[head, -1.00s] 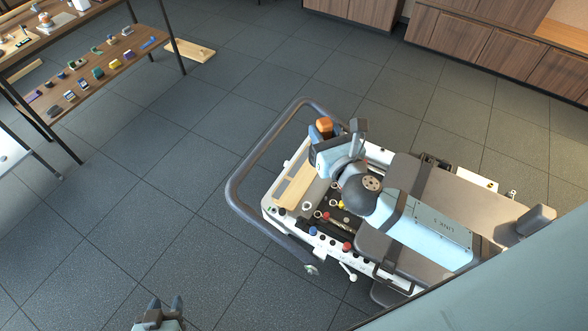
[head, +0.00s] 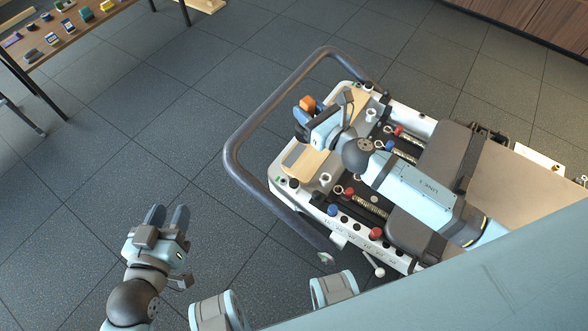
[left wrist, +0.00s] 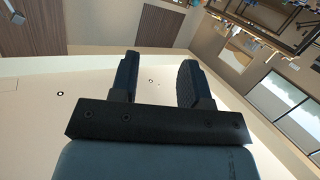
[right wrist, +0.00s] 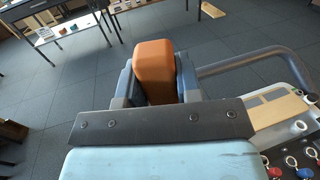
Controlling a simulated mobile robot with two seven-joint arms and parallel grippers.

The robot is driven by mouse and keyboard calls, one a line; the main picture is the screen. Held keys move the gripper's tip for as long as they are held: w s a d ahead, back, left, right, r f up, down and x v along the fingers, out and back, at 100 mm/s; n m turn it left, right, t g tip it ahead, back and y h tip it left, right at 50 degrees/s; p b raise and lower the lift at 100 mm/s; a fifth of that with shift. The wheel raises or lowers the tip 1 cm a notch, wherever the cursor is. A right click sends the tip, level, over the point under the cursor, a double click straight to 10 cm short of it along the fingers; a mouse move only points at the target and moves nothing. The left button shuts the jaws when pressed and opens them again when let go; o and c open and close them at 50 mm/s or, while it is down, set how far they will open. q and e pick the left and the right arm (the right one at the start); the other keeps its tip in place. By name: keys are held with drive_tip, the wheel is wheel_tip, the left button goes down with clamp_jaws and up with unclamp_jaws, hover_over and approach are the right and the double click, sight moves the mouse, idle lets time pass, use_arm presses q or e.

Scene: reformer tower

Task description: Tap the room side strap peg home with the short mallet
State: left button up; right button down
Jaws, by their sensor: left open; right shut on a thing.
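My right gripper (head: 309,119) is shut on an orange block-like piece, which I take to be part of the short mallet (head: 307,103). The piece also shows between the fingers in the right wrist view (right wrist: 153,72). The rest of the mallet is hidden by the gripper. The right gripper is above the wooden board end of the reformer (head: 276,188). Several pegs and knobs stand on its frame, among them a white one (head: 326,178); I cannot tell which is the room side strap peg. My left gripper (head: 168,214) is open and empty, over the floor left of the reformer.
A grey tubular rail (head: 236,140) loops around the reformer's near end. Blue and red knobs (head: 376,233) and springs lie along the frame. A table with small items (head: 60,45) stands at the upper left. The floor between is clear.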

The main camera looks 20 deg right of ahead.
use_arm(q)
wheel_tip(320, 180, down, 6)
drive_tip(key=s+d+t+h+b, duration=0.1)
drive_tip(key=d+h+b, duration=0.1)
drive_tip(key=b, duration=1.3)
drive_tip(key=shift+d+r+m+t+h, duration=0.15)
drive_tip(key=shift+d+m+t+h, duration=0.15)
drive_tip(key=shift+d+t+h, duration=0.1)
use_arm(e)
wheel_tip(320, 180, down, 21)
drive_tip(key=w+a+n+g+y, duration=0.2)
drive_tip(key=y, duration=0.1)
drive_tip(key=shift+w+a+n+g+y, duration=0.2)
drive_tip(key=shift+w+n+g+y, duration=0.1)
drive_tip(key=shift+w+n+y, duration=0.1)
drive_tip(key=shift+f, duration=0.1)
use_arm(q)
drive_tip(key=shift+m+g, duration=0.5)
drive_tip(key=shift+g, duration=0.4)
drive_tip(key=shift+w+f+b, duration=0.2)
drive_tip(key=shift+f+b, duration=2.2)
drive_tip(key=shift+f, duration=0.15)
use_arm(e)
drive_tip(key=shift+f, duration=2.25)
drive_tip(key=shift+s, duration=0.1)
